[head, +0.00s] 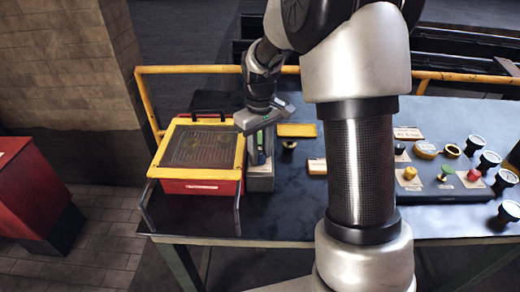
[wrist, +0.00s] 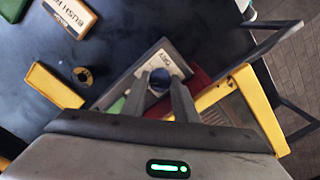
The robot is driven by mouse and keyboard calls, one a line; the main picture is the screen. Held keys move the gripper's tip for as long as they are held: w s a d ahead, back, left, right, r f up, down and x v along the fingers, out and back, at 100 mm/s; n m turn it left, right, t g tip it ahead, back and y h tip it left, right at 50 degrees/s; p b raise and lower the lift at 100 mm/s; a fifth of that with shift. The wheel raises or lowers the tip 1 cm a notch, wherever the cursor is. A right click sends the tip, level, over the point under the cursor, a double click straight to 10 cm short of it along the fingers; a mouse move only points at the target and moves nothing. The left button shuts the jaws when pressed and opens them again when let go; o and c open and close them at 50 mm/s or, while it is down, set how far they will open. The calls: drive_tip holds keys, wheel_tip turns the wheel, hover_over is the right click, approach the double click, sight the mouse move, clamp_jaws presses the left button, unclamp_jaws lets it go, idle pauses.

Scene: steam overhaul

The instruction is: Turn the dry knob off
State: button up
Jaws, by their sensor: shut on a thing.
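The dry knob (wrist: 160,79) is a dark round knob on a grey box beside a pale label (wrist: 180,68) that reads "DRY". My gripper (wrist: 159,90) is shut on it, one finger on each side, in the wrist view. The fingers and the palm hide part of the knob, so I cannot tell its setting. In the head view my gripper (head: 259,132) points down over the grey box (head: 260,183), and the knob cannot be made out there.
A red case with a yellow frame (head: 200,182) stands close to the left of the grey box. A yellow tray (head: 297,130) and a small dark round part (head: 289,145) lie to the right. A control panel (head: 440,187) with gauges is further right. A yellow rail (head: 210,70) runs behind.

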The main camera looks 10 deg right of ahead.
sight(260, 155)
drive_tip(key=n+p, duration=0.1)
drive_tip(key=n, duration=0.3)
drive_tip(key=shift+r+n, duration=0.1)
drive_tip(key=shift+n, duration=0.2)
drive_tip(key=shift+n+p, duration=0.75)
drive_tip(key=shift+n, duration=0.95)
drive_tip(key=o, duration=0.8)
drive_tip(key=shift+r+p, duration=0.85)
drive_tip(key=shift+r, duration=7.8)
